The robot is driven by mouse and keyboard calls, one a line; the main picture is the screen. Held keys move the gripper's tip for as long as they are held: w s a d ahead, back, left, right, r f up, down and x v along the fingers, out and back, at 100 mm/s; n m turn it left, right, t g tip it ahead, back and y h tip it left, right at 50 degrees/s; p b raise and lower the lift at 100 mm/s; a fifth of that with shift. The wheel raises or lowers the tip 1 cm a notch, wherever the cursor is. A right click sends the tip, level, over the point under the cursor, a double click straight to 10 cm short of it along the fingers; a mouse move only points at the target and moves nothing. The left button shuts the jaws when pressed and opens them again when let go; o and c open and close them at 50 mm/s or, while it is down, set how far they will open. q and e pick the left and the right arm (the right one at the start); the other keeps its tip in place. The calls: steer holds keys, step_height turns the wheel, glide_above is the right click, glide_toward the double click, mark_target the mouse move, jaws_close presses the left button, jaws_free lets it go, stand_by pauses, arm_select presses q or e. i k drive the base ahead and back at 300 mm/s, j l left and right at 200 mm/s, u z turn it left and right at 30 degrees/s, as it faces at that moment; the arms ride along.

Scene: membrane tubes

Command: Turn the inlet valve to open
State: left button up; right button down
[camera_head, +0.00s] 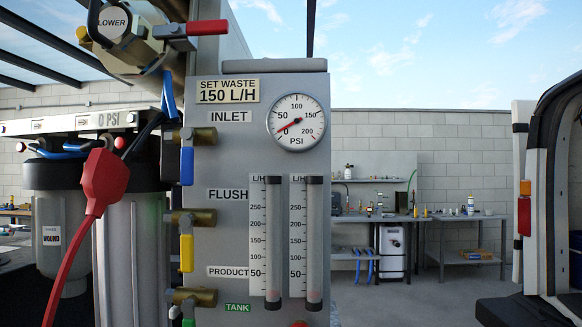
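The inlet valve has a brass body (190,136) at the left edge of the grey panel (222,165), beside the INLET label (227,116). Its blue lever handle (187,167) hangs straight down. The round pressure gauge (296,122) is to the right of the label, and its red needle points to the lower left, near 0 PSI. Neither of my grippers is in view.
Below are the flush valve with a yellow handle (187,252) and the product valve (193,297). Two flow tubes (273,240) stand on the panel. A red plug with cable (103,180) hangs at left. A vehicle (553,200) is at right.

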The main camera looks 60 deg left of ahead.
mark_target(187, 133)
steer(key=i+l+u, duration=0.7)
steer(key=i+u, duration=0.25)
steer(key=u, duration=0.3)
steer(key=i+u, duration=0.15)
steer(key=u, duration=0.3)
steer(key=i+l+u, duration=0.1)
steer(key=u, duration=0.3)
steer(key=i+l+u, duration=0.1)
steer(key=u, duration=0.35)
